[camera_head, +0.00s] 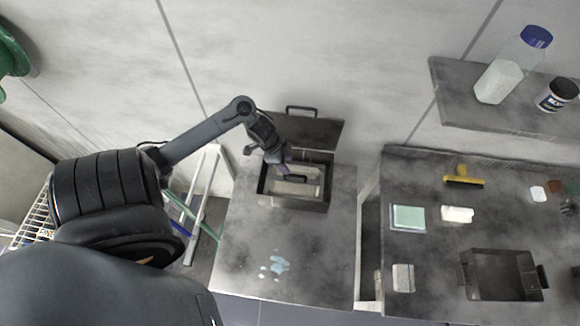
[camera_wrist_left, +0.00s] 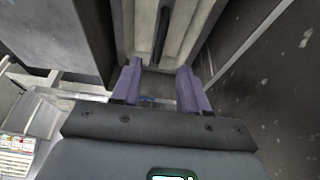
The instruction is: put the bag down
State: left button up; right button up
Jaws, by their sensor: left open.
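No bag can be made out in either view. My left gripper (camera_head: 279,164) reaches into an open dark box (camera_head: 295,203) on the grey table, its lid (camera_head: 315,132) raised at the back. Inside the box lies a pale grey block (camera_head: 296,188) with a dark handle-like bar, just below the fingers. In the left wrist view my gripper (camera_wrist_left: 158,88) has its two purple fingers apart with nothing between them. The pale block (camera_wrist_left: 185,25) and dark bar lie beyond the fingertips. My right gripper is not in view.
The table's front (camera_head: 245,245) is bare except for bluish splashes (camera_head: 276,266). A second table at right holds a green pad (camera_head: 408,218), white blocks, a yellow-handled tool (camera_head: 463,178) and an open dark tray (camera_head: 500,295). A shelf (camera_head: 460,100) carries a bottle (camera_head: 500,80) and a jar (camera_head: 556,95).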

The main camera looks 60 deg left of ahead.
pick_arm(q)
jog(key=d+r+t+y, duration=0.2)
jog(key=d+r, duration=0.1)
jog(key=d, duration=0.9)
jog(key=s+d+r+n+g, duration=0.2)
jog(key=s+d+r+n, duration=0.2)
jog(key=s+d+r, duration=0.3)
jog(key=d+r, duration=0.1)
jog(key=d, duration=0.4)
jog(key=shift+n, duration=0.3)
jog(key=shift+r, duration=0.1)
notch_tip(320, 180, up, 21)
jog(key=p, duration=2.1)
jog(key=shift+f, duration=0.2)
